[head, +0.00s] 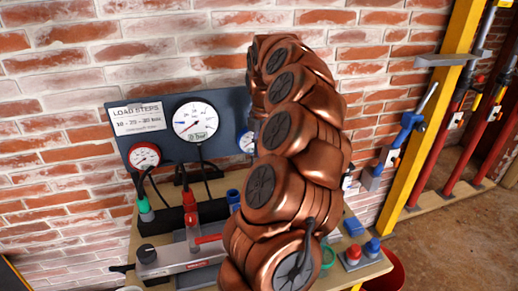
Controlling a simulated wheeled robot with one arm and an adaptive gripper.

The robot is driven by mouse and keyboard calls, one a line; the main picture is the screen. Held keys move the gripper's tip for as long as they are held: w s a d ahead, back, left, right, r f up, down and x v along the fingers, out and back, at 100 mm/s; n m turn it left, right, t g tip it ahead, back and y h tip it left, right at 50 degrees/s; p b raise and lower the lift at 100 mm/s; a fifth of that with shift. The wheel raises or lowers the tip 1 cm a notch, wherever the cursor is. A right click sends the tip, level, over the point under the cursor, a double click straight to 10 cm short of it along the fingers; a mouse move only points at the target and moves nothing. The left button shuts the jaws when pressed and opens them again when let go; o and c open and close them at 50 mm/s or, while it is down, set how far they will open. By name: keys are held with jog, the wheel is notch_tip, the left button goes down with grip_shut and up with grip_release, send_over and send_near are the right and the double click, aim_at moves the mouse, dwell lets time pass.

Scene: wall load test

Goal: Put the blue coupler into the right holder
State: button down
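My copper-coloured arm fills the middle of the head view and hides much of the bench. My gripper cannot be made out. A blue cylindrical piece, possibly the blue coupler (233,197), shows just left of my arm, partly covered by it. A green coupler (145,210) and a red coupler (191,212) stand upright at a black holder block (172,219) on the bench. Which part is the right holder cannot be told; the area behind my arm is hidden.
A gauge panel (232,108) stands against the brick wall. A grey pump with a red handle (180,262) lies at the bench's front left. Red (352,256) and blue (372,247) caps sit at the right. A yellow post (428,130) rises beyond them.

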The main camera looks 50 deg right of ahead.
dwell(0.3)
jog(key=s+d+p, duration=0.1)
jog(key=s+d, duration=0.1)
jog(key=d, duration=0.1)
jog(key=shift+s+d+p, duration=0.1)
jog(key=shift+s+p, duration=0.1)
jog(key=shift+p, duration=0.2)
jog(key=shift+f, duration=0.1)
dwell(0.3)
notch_tip(320, 180, down, 6)
jog(key=b, duration=0.2)
jog(key=shift+f, duration=0.15)
dwell(0.9)
jog(key=shift+f+b, duration=0.85)
jog(key=shift+f, duration=2)
dwell(2.2)
